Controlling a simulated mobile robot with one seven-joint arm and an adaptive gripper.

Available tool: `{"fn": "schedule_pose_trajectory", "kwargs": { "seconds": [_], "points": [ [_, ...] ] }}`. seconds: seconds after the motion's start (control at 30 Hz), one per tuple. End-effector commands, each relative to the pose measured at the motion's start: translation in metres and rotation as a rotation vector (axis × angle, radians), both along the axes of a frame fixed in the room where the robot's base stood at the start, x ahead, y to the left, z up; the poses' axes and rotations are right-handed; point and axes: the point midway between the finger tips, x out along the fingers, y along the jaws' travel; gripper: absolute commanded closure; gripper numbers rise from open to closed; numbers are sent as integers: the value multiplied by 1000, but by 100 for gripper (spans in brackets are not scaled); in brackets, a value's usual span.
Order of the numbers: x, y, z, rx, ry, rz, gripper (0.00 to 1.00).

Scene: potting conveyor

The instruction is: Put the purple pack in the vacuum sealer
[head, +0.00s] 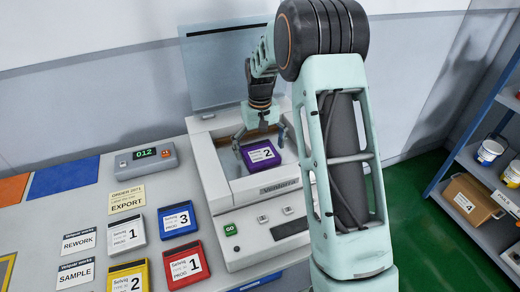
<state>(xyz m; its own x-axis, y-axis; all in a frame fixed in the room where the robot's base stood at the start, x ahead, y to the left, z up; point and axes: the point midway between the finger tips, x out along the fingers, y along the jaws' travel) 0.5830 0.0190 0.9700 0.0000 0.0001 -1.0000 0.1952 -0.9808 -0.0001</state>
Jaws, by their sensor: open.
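The purple pack (261,154), with a white label numbered 2, is inside the chamber of the vacuum sealer (217,178). The sealer's clear lid (222,62) stands raised behind it. My gripper (262,143) is over the chamber with its fingers apart on either side of the purple pack. I cannot tell whether the fingers touch the pack or whether it rests fully on the chamber floor.
Left of the sealer lie a blue pack (178,219), a red pack (186,263), a yellow pack (129,279) and a white pack (125,234). A grey display box (147,158) and paper cards (80,241) lie nearby. Shelves (480,185) stand at right.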

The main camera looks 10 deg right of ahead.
Motion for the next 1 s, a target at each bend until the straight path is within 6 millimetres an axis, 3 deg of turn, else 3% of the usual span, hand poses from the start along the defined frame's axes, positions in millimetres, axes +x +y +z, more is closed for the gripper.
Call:
{"fn": "schedule_pose_trajectory", "kwargs": {
  "seconds": [0.27, 0.7, 1.0],
  "points": [
    [1, 0, 7, 1, -3, 0, 5],
    [1, 0, 94, 1, -4, 0, 5],
    [0, 0, 122, 0, -1, 0, 5]
  ]
}}
